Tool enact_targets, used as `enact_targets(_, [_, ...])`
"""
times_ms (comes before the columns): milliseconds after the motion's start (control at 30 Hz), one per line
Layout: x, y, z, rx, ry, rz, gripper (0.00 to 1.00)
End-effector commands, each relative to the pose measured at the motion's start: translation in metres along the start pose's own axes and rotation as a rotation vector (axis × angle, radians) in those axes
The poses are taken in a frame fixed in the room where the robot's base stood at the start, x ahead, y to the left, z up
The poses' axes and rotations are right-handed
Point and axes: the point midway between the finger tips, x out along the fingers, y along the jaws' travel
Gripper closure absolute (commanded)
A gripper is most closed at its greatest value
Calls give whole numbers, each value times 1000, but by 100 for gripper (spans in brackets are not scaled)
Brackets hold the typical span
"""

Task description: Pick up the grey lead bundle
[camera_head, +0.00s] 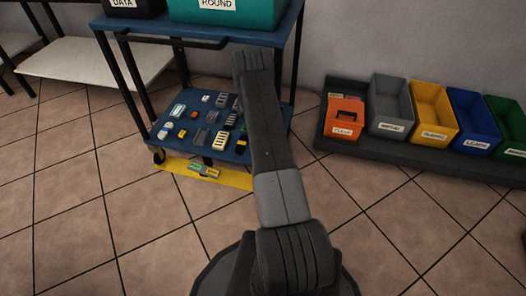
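Several small bundles lie on the lower blue shelf (228,160) of a cart. Grey ones among them include one near the front (201,136), one to its right (221,140) and one farther back (222,100). I cannot tell at this size which of them is the grey lead bundle. My arm reaches up across the middle of the view, in front of the shelf's right part, and hides some of what lies there. My gripper does not show, so its state and what it holds are not visible.
A yellow mat (240,181) with small green and orange pieces lies under the cart. A dark rack at right holds orange (344,118), grey (390,105), yellow (432,110), blue (473,120) and green (508,125) bins. A teal bin (225,12) stands on the cart's top shelf.

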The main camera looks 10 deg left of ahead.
Motion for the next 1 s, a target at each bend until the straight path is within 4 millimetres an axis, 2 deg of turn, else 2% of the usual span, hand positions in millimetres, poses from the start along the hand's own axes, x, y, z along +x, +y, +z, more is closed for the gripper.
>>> enact_targets(33, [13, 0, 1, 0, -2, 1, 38])
enact_targets(100, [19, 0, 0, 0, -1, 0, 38])
enact_targets(367, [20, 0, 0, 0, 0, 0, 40])
enact_targets(600, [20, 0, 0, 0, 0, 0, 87])
enact_targets(867, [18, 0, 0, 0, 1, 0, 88])
enact_targets(1000, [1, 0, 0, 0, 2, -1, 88])
